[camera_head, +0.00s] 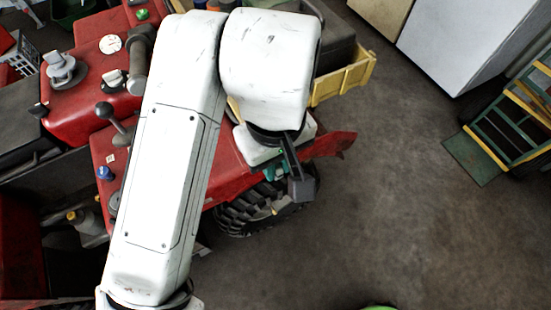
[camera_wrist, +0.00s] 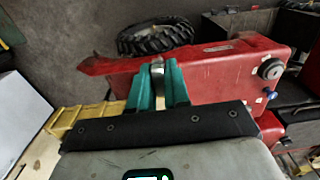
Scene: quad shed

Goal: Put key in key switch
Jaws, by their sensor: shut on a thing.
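My gripper (camera_wrist: 159,75) shows in the wrist view with two teal fingers shut on a small metallic thing, which looks like the key (camera_wrist: 157,68). Its fingertips point at the red quad body (camera_wrist: 230,62). In the head view, a bit of teal gripper (camera_head: 277,172) shows below my wrist, beside the red fender, and the key cannot be made out. A round metallic fitting, which may be the key switch (camera_wrist: 271,68), sits on the red panel to the right of my gripper, apart from it. Its slot cannot be made out.
A blue knob (camera_wrist: 271,95) is beside the round fitting. A black tyre (camera_head: 240,217) is under the fender. A yellow crate (camera_head: 345,82) stands behind my arm. A green-and-yellow hand truck (camera_head: 515,125) is at the right.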

